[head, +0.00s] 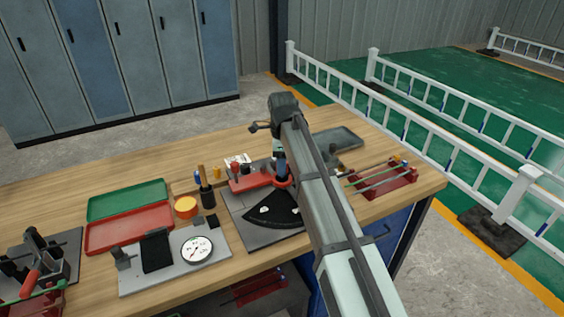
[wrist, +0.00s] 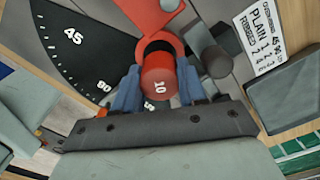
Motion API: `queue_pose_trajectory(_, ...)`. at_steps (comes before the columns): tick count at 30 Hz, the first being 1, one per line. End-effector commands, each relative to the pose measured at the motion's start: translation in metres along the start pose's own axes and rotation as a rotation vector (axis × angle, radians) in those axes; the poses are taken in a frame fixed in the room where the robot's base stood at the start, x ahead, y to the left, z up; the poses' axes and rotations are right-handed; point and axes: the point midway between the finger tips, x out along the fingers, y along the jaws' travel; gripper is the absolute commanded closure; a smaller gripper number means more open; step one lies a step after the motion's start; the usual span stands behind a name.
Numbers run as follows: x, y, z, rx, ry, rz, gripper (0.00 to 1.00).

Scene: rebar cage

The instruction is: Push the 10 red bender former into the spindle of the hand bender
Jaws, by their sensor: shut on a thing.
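The red former (wrist: 159,85) marked 10 shows in the wrist view between the blue fingers of my gripper (wrist: 158,92), which is shut on it. The hand bender has a red ring (wrist: 172,38) around a dark spindle socket, just beyond the former. The former overlaps the ring's near side, and I cannot tell whether it is above the socket or partly in it. In the head view my gripper (head: 281,172) is low over the bender, whose black angle plate (head: 272,212) and red arm (head: 250,182) show. The arm hides the former there.
A grey cylinder post (wrist: 213,60) stands right of the ring. A printed card (wrist: 268,38) lies beyond it. In the head view, a dial gauge (head: 197,249), red tray (head: 130,229), green tray (head: 127,200) and red rod rack (head: 385,181) share the bench.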

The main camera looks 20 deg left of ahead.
Motion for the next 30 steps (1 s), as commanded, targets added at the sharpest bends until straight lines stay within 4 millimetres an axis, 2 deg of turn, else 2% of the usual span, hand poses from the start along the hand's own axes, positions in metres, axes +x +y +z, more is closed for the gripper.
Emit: queue_pose_trajectory(30, 0.02, 0.0, 0.0, 0.0, 0.0, 0.0, 1.0)
